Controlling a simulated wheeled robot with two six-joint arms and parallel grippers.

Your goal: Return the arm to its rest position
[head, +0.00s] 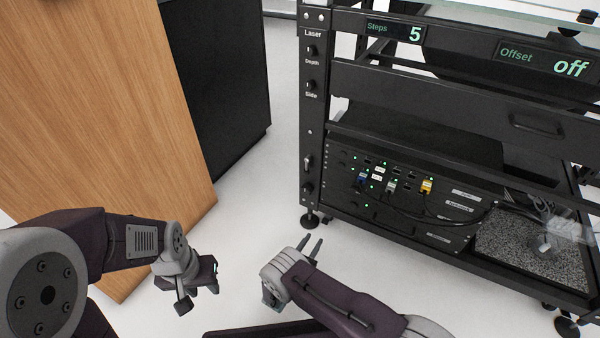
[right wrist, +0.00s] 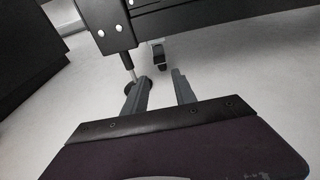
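My right gripper (head: 309,246) is in the lower middle of the head view, above the white floor and in front of the black rack's near left foot. In the right wrist view its two fingers (right wrist: 160,92) stand apart with nothing between them. My left gripper (head: 200,290) is at the lower left of the head view, in front of the wooden panel's lower edge. Its fingers point down and away, and their gap does not show clearly. I see no object in it.
A black rack (head: 312,140) on feet and casters fills the right, with displays reading "Steps 5" and "Offset off". It holds a panel with cables (head: 390,185) and a speckled tray (head: 530,250). A wooden panel (head: 110,110) and black cabinet (head: 215,75) stand left. Floor lies between.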

